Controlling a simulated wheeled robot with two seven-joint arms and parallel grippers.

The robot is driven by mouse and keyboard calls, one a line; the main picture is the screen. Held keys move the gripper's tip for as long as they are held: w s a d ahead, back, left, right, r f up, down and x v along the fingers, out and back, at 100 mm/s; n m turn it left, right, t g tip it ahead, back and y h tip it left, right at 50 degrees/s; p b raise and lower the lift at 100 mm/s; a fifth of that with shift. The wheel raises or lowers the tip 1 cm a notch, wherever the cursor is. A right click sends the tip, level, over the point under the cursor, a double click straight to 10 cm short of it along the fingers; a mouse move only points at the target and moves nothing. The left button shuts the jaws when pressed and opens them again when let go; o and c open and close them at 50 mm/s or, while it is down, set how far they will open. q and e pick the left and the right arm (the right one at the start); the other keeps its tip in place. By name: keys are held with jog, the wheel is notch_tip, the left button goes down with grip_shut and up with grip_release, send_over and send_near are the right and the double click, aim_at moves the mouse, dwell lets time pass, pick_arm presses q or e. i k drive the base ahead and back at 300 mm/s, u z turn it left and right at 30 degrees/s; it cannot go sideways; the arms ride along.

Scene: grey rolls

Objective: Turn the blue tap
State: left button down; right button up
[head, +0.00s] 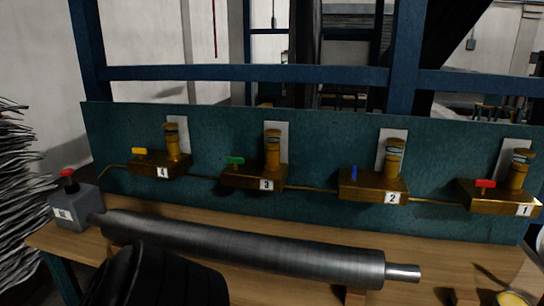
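The blue tap (353,172) is a small blue handle on the brass valve block labelled 2 (373,186), right of centre. The handle stands upright, seen narrow, while the other handles look wide and flat. A brass cylinder (394,158) rises from the same block, to the right of the handle. Nothing touches the blue tap. I see no gripper fingers in the head view. A large black rounded shape (155,278) at the bottom left hides part of the bench; I cannot tell what it is.
Similar blocks carry a yellow tap (139,151), a green tap (235,160) and a red tap (485,184) along the teal panel (320,203). A long grey roll (240,246) lies across the wooden bench in front. A grey box with a red button (67,180) stands left.

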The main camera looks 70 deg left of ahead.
aim_at(352, 178)
jog(key=u, duration=2.25)
